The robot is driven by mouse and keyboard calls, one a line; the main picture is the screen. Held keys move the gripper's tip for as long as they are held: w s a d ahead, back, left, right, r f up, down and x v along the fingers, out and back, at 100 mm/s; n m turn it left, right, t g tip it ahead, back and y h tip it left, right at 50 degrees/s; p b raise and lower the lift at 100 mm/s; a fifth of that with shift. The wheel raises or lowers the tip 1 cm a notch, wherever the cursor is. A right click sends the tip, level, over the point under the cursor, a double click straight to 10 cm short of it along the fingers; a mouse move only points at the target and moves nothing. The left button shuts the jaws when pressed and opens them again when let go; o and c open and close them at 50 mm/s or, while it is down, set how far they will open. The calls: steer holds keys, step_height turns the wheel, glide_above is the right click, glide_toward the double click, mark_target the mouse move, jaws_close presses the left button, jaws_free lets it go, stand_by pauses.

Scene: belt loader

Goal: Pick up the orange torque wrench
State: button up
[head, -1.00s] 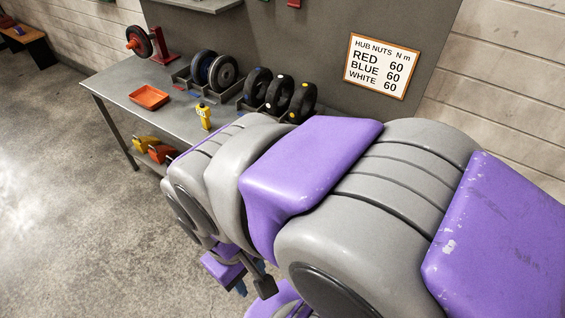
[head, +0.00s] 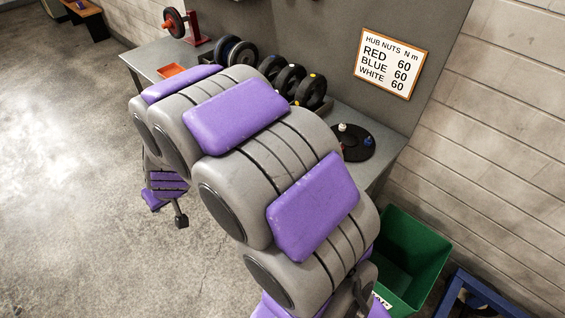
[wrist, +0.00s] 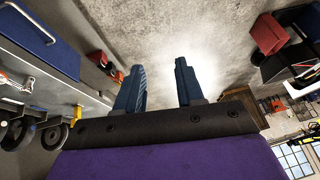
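I cannot make out the orange torque wrench for certain in either view now. In the wrist view, small orange-red items (wrist: 115,75) show at the left, beside the bench, too small to name. My gripper (wrist: 160,65) has its two blue fingers apart, with nothing between them but floor behind. In the head view my arm covers most of the bench front, and the fingers are hidden.
The grey bench (head: 146,60) stands against a grey panel. On it are an orange tray (head: 172,70), several black wheels and a black disc (head: 358,143). A green bin (head: 420,250) stands at the right.

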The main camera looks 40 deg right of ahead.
steer(key=w+d+f+m+t+h, duration=0.1)
steer(key=w+d+f+h, duration=0.3)
steer(key=d+f, duration=0.3)
steer(key=w+d+f+h, duration=0.4)
steer(key=w+d+f, duration=0.1)
steer(key=d+f, duration=0.2)
steer(key=s+d+f+n+g+h, duration=0.1)
steer(key=s+d+f+g+h, duration=0.3)
steer(key=s+d+h, duration=0.8)
steer(key=w+d+f+y, duration=0.1)
steer(key=w+d, duration=0.1)
steer(key=d, duration=0.4)
steer(key=w+d+f+t+y+b, duration=0.1)
steer(key=d+f, duration=0.1)
steer(key=d, duration=0.4)
steer(key=shift+w+y, duration=0.4)
steer(key=b+x, duration=0.1)
steer(key=x, duration=0.4)
steer(key=shift+s+d+b, duration=0.1)
steer(key=shift+d+b, duration=0.2)
steer(key=shift+d, duration=0.1)
steer(key=shift+a, duration=0.1)
